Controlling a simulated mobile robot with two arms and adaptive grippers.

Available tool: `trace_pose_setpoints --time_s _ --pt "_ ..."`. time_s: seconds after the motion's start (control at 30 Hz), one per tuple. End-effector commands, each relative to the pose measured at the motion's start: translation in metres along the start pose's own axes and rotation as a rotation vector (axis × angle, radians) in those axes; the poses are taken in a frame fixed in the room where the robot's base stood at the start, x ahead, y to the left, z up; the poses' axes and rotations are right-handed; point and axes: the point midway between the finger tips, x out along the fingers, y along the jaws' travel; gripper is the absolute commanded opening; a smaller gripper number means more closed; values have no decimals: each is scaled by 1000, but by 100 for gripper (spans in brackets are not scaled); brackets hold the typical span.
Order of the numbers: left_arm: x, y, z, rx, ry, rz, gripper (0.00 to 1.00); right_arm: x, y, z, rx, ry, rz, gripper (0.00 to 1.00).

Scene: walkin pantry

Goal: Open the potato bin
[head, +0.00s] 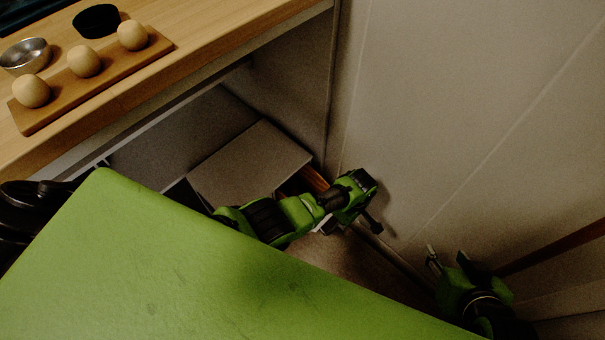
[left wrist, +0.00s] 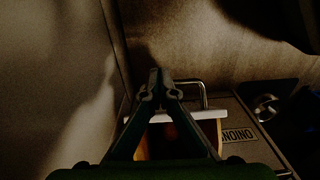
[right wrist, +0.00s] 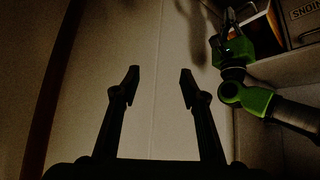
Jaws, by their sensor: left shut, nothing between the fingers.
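A bin with a pale front edge, orange-brown sides and a metal bar handle (left wrist: 205,92) sits low by the wall. It carries no label I can read, so I cannot confirm it is the potato bin. My left gripper (left wrist: 157,80) is shut and empty, with its fingertips beside the handle; I cannot tell whether they touch it. The bin's orange-brown side (head: 315,180) shows in the head view, partly behind my left arm. Its interior is mostly hidden. My right gripper (right wrist: 160,78) is open and empty, facing the pale wall panel.
A neighbouring bin lettered with onion wording (left wrist: 238,135), upside down, stands beside it. A grey panel (head: 250,165) lies under the wooden counter (head: 230,30). On the counter are a board (head: 110,75) with three round items, a metal bowl (head: 25,57) and a dark bowl (head: 97,21).

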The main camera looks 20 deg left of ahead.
Motion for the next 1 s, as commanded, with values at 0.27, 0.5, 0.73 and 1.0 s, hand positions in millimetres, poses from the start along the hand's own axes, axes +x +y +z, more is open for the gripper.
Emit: trace_pose_setpoints --time_s 0.27,0.5,0.73,1.0 --pt "5 1 2 -1 1 2 0 3 -2 -22 -2 90 -5 40" --pt "4 1 2 -1 1 2 0 3 -3 -23 -2 97 -5 40" --pt "4 1 2 0 2 2 0 3 -3 -22 -2 94 -5 40" --pt "0 2 2 0 1 3 0 3 -3 -22 -2 93 -5 40"
